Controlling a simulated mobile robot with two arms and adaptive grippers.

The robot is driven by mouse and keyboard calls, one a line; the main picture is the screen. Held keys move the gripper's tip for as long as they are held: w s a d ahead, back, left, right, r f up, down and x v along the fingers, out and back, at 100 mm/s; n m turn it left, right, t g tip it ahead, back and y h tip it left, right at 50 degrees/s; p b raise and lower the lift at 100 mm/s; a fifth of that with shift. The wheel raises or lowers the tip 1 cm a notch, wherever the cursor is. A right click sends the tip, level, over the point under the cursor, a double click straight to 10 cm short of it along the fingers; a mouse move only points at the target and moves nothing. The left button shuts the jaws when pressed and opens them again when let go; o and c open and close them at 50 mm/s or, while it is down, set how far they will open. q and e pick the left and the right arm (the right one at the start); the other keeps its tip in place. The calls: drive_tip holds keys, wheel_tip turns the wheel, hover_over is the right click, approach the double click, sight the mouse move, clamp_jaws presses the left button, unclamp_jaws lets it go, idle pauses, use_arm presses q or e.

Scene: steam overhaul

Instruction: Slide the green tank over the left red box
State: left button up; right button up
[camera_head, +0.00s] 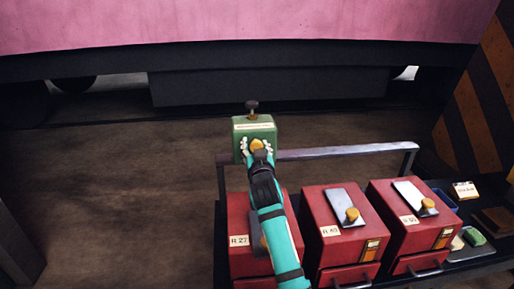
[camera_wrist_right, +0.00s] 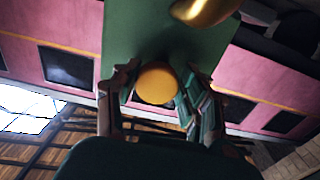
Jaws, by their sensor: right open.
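The green tank (camera_head: 252,129) has a dark valve knob on top and a round yellow knob (camera_wrist_right: 157,84) on its near face. It is at the left end of a metal rail, behind the left red box in the head view. My right gripper (camera_head: 257,150) is at the tank's near face. In the right wrist view its open fingers (camera_wrist_right: 155,100) stand either side of the yellow knob; I cannot tell whether they touch it. The left red box (camera_head: 239,212), labelled R 27, is partly hidden by my right arm. My left gripper is not in view.
The metal rail (camera_head: 340,152) runs behind the boxes. A middle red box (camera_head: 318,209) and a right red box (camera_head: 386,202) stand beside the left one, each with a plate and brass knob on top. Small items lie on the dark bench at right. Open floor is at left.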

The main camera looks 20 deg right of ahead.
drive_tip(key=o, duration=0.3)
drive_tip(key=shift+a, duration=0.3)
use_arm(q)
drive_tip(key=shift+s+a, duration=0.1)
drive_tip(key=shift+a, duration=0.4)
use_arm(e)
drive_tip(key=shift+o, duration=0.2)
drive_tip(key=shift+d, duration=0.15)
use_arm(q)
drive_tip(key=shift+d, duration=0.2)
use_arm(e)
drive_tip(key=v, duration=0.7)
drive_tip(key=shift+s, duration=0.2)
drive_tip(key=shift+f, duration=0.1)
